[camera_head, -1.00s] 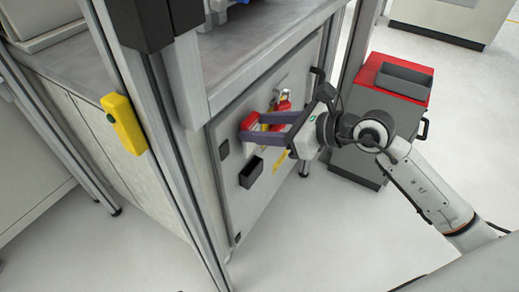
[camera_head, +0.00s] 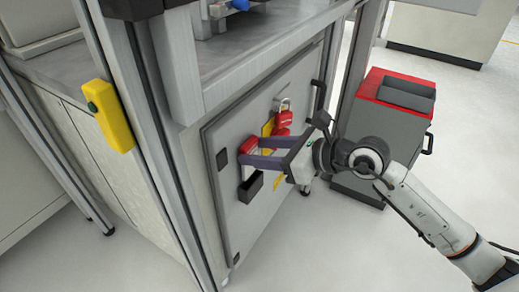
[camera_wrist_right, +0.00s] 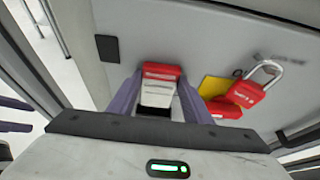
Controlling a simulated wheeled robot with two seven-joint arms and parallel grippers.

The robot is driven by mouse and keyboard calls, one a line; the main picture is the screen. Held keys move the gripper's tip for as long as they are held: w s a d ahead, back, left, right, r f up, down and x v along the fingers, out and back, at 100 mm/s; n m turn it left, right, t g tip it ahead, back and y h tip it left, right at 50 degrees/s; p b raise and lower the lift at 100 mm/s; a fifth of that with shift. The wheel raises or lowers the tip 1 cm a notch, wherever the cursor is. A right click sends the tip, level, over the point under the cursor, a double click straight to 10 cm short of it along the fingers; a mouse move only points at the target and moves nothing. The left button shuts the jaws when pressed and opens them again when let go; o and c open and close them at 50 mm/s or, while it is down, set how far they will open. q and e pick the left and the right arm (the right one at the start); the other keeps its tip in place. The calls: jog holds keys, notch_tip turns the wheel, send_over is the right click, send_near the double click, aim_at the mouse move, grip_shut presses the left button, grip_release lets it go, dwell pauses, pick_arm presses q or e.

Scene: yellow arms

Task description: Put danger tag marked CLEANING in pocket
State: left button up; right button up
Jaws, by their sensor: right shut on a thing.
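A small tag with a red top and white body (camera_wrist_right: 158,92) is held upright between the two purple fingers of my right gripper (camera_wrist_right: 160,84). Its lettering is too small to read. In the head view the red top of the tag (camera_head: 248,145) shows at the fingertips of my right gripper (camera_head: 247,155). The black pocket (camera_head: 251,187) is on the grey cabinet door, just below the tag; the tag appears above its opening. In the wrist view a dark part of the pocket (camera_wrist_right: 153,111) shows below the tag. Purple finger shapes, apparently my left gripper (camera_wrist_right: 14,115), are cut off at the left edge.
A red padlock (camera_wrist_right: 250,93) hangs on the door (camera_head: 225,200) near a yellow label (camera_wrist_right: 213,87) and another red item (camera_wrist_right: 224,108). A door handle (camera_head: 318,92) is at the right. A metal post (camera_head: 165,150) stands in front; a red-topped grey cart (camera_head: 385,125) stands right.

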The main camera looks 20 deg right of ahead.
aim_at(252, 170)
jog(key=shift+f+b, duration=1.9)
jog(key=shift+f, duration=0.95)
pick_arm(q)
jog(key=shift+w+d+r+h, duration=0.2)
jog(key=shift+d+h, duration=0.15)
jog(key=shift+d, duration=0.3)
jog(key=shift+w+d+r+h, duration=0.1)
jog(key=shift+w+d+h, duration=0.2)
jog(key=shift+d, duration=0.35)
pick_arm(e)
jog(key=shift+f, duration=0.3)
pick_arm(q)
jog(key=shift+s, duration=0.15)
pick_arm(e)
jog(key=o, duration=1.1)
jog(key=shift+o, duration=0.2)
